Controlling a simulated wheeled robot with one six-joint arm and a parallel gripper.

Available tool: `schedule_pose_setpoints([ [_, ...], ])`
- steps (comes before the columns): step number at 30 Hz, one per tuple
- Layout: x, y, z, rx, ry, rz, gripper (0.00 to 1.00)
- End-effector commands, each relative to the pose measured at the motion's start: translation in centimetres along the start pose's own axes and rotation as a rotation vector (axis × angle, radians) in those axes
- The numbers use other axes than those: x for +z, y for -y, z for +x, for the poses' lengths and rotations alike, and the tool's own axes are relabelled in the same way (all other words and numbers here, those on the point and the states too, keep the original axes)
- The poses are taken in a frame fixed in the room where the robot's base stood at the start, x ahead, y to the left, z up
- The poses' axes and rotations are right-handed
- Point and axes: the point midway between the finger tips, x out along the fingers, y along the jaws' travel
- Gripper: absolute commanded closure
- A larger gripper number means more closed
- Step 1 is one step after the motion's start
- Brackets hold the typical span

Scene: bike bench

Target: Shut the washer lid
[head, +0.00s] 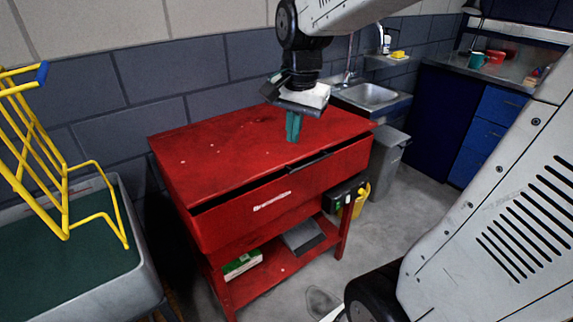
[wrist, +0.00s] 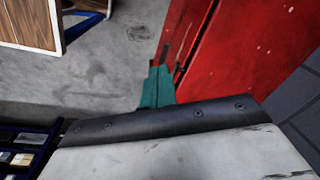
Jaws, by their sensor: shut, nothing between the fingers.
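My gripper (head: 293,128) has teal fingers that are shut and empty. It points down over the right part of the red bench top (head: 215,150), near its front edge. In the wrist view the shut fingers (wrist: 156,86) show beside the red bench (wrist: 235,62); I cannot tell whether they touch it. A grey tub (head: 150,268) with a dark green inside stands at the left of the head view, cut off by the frame; it may be the washer. A yellow bent-rod frame (head: 66,190) stands up over it.
A green-and-white box (head: 241,264) and a grey box (head: 303,236) lie on the lower shelf. A grey bin (head: 388,160), a sink (head: 370,95) and blue cabinets (head: 487,120) stand behind to the right.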

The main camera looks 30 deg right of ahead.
Motion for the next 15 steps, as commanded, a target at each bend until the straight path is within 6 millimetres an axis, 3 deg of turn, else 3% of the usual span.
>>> schedule_pose_setpoints([
  [1, -2.1, 0.9, 0.9, 0.004, 0.004, 0.11, 1.0],
  [6, -6.9, 2.6, 3.1, -0.002, 0.001, 0.391, 1.0],
  [10, -8.6, 3.1, 4.0, -0.005, -0.001, 0.493, 1.0],
  [15, -9.0, 3.2, 5.5, -0.004, 0.0, 0.519, 1.0],
])
